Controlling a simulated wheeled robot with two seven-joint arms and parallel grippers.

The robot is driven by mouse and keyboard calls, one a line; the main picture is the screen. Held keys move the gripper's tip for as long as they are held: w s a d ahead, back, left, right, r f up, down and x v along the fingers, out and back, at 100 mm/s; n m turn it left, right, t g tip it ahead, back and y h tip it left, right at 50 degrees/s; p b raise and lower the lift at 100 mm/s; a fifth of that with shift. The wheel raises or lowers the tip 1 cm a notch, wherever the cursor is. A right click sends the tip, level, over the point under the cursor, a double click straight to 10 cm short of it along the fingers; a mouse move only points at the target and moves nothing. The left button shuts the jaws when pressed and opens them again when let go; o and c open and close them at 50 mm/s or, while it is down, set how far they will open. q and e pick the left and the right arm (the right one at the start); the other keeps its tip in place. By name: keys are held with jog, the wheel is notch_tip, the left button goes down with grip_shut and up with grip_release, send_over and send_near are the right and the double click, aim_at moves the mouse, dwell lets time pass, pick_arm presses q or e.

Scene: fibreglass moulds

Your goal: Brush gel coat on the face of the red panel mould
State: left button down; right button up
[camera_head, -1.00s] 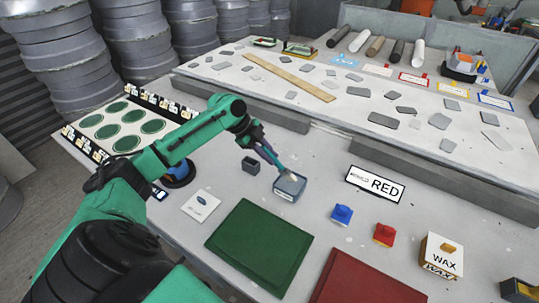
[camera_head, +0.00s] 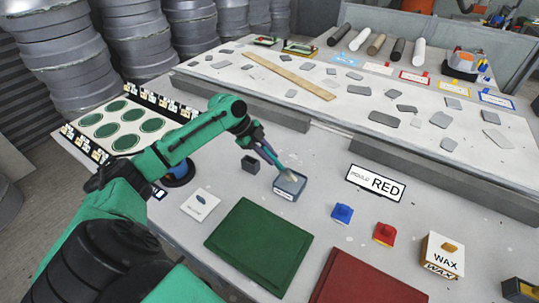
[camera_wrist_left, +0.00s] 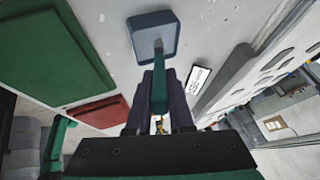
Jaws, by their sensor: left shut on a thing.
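The red panel mould (camera_head: 366,281) lies flat at the bottom of the head view, partly cut off by the frame edge. It also shows in the left wrist view (camera_wrist_left: 98,111). My left gripper (camera_head: 262,149) is shut on a brush (camera_wrist_left: 159,84), which slants down to the right. The brush's bristles (camera_head: 291,177) are at the mouth of a blue-grey tub (camera_head: 287,195); I cannot tell how deep they reach. The tub also shows in the left wrist view (camera_wrist_left: 141,42). A sign reading RED (camera_head: 376,184) stands right of the tub. My right gripper is not in view.
A green panel mould (camera_head: 258,247) lies left of the red one. A small dark cup (camera_head: 250,165) is behind the tub. Blue (camera_head: 342,213) and red (camera_head: 384,233) blocks and a WAX box (camera_head: 442,255) sit to the right. A raised edge (camera_head: 430,175) runs behind.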

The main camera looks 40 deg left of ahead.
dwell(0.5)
pick_arm(q)
notch_tip(320, 180, up, 7)
jog(key=p, duration=0.6)
jog(key=shift+p, duration=0.35)
